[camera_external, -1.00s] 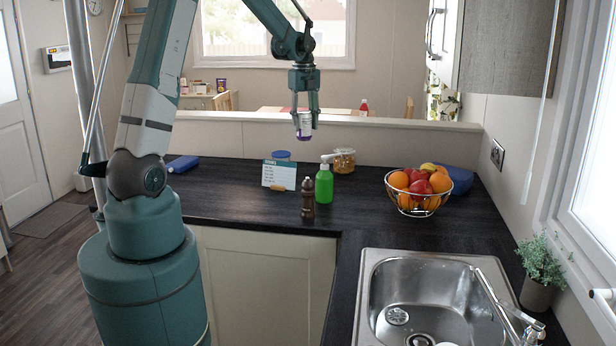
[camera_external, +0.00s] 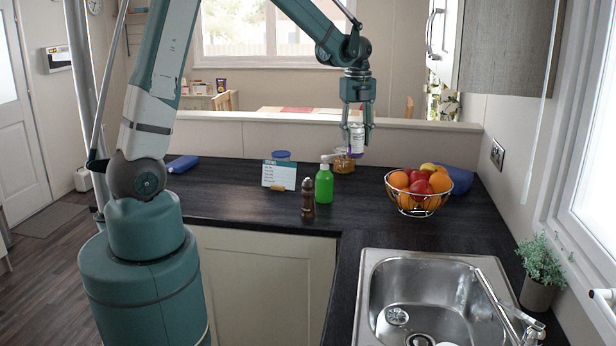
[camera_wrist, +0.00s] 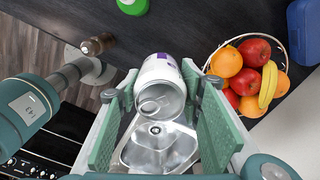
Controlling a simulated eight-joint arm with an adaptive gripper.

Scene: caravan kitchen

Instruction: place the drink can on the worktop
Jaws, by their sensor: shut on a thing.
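The drink can (camera_external: 356,137) is white with purple markings. My gripper (camera_external: 357,140) is shut on it and holds it in the air above the back of the dark worktop (camera_external: 240,195). In the external view the can hangs in front of the jar by the low wall and covers part of it. In the wrist view the can (camera_wrist: 162,85) sits between the green finger pads (camera_wrist: 163,110), its ring-pull end facing the camera.
A wire bowl of fruit (camera_external: 418,208) stands right of the can. A green pump bottle (camera_external: 325,184), a pepper mill (camera_external: 308,200), a small calendar card (camera_external: 279,175) and a blue-lidded jar (camera_external: 281,156) stand to the left. A steel sink (camera_external: 430,290) is in front. The worktop's left stretch is mostly bare.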

